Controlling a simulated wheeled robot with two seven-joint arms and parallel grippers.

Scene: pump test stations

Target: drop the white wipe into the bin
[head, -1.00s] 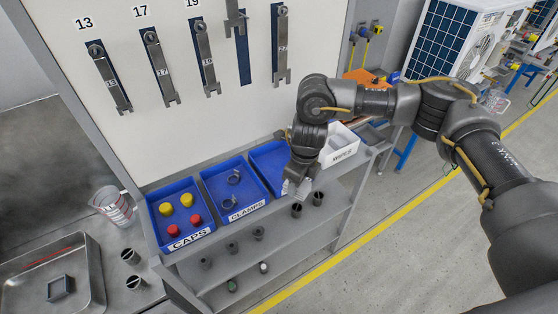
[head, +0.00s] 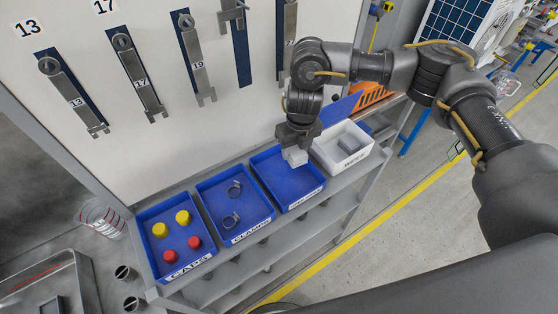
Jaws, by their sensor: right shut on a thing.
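My right gripper (head: 295,148) is shut on a small pale white piece, which looks like the white wipe (head: 296,158). It holds the piece over the third blue bin (head: 270,172), near that bin's back right side; the exact height is hard to tell. A white bin (head: 369,152) with a label that seems to read WIPES stands just right of the gripper. My left gripper is not in view.
Left of the third blue bin stand a blue CLAMPS bin (head: 243,235) with ring clamps and a blue CAPS bin (head: 170,268) with red and yellow caps. Wrenches hang on the white board (head: 150,165) behind. A clear beaker (head: 100,217) and a metal tray (head: 88,290) are at left.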

